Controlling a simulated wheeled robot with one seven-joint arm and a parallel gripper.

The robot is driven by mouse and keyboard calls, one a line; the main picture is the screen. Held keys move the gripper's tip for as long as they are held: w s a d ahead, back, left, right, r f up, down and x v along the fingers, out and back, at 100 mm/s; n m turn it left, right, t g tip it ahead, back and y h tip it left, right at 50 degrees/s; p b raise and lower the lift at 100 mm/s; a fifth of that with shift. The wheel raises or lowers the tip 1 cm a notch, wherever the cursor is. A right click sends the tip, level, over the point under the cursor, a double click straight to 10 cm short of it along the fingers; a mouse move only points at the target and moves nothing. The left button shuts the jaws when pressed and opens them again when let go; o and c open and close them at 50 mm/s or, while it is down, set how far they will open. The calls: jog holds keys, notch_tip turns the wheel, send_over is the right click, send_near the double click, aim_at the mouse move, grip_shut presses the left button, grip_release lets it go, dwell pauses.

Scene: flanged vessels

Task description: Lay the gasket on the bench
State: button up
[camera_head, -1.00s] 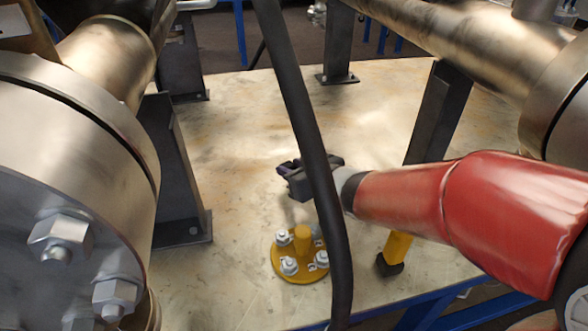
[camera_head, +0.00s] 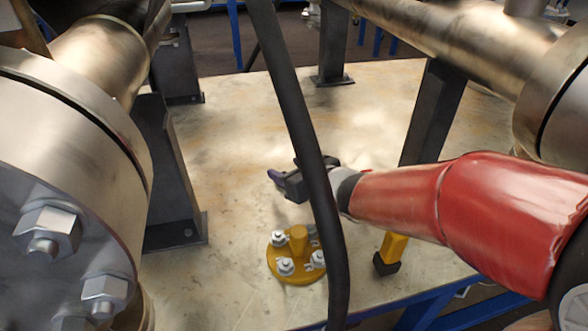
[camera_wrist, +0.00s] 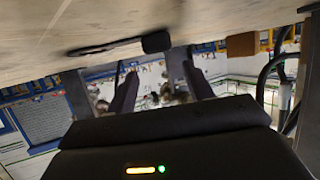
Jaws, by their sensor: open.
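My gripper (camera_head: 280,180) is low over the middle of the bench (camera_head: 235,115), its jaws apart. A black hose or cable hides part of it in the head view. In the wrist view my two fingers (camera_wrist: 160,88) stand apart with nothing visible between them. A thin dark flat shape (camera_wrist: 105,47) shows nearly edge-on against the bench surface beyond the fingers, with a small black block at its right end. I cannot tell whether this shape is the gasket. No gasket shows clearly in the head view.
A yellow flanged disc (camera_head: 285,272) with several bolts and a central stub sits on the bench before my gripper. A yellow tool with a black end (camera_head: 388,258) is to its right. Large flanged vessels (camera_head: 60,170) and dark support posts (camera_head: 178,180) flank the clear bench middle.

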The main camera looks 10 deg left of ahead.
jog(key=shift+s+f, duration=0.15)
jog(key=shift+f, duration=0.3)
jog(key=p+v, duration=0.1)
jog(key=v, duration=0.4)
jog(key=r+p+v, duration=0.1)
jog(key=p+v, duration=0.1)
jog(key=v, duration=0.3)
jog(key=shift+d+r, duration=0.1)
jog(key=shift+r, duration=0.15)
jog(key=shift+v, duration=0.8)
